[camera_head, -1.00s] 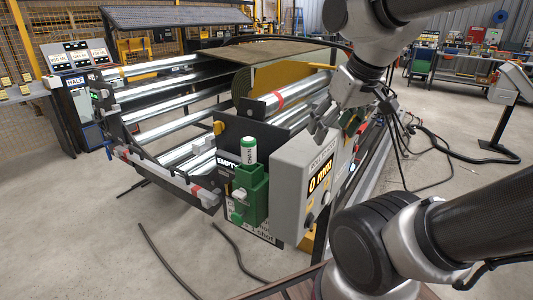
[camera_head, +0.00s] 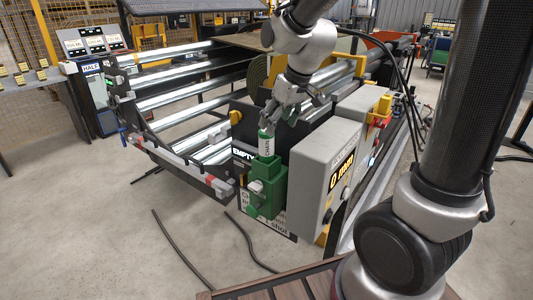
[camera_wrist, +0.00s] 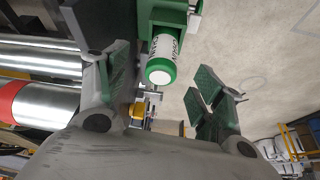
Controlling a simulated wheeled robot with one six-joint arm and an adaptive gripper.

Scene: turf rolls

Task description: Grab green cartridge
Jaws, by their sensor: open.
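The green cartridge (camera_head: 266,143) is a small cylinder with a white label and green ends. It stands upright in a green holder (camera_head: 266,190) on the front of the machine. In the wrist view the cartridge (camera_wrist: 162,58) points toward the camera, with its green-rimmed white end nearest, between the spread fingers. My gripper (camera_head: 280,112) is open and just above the cartridge's top in the head view. In the wrist view my gripper's fingers (camera_wrist: 160,90) stand apart on either side of it, with visible gaps. The cartridge's lower part is hidden in the holder.
A grey box with a "0 mm" display (camera_head: 325,175) stands close to the right of the holder. A black plate marked "EMPTY" (camera_head: 243,154) is behind it to the left. Shiny rollers (camera_head: 175,88) extend to the left.

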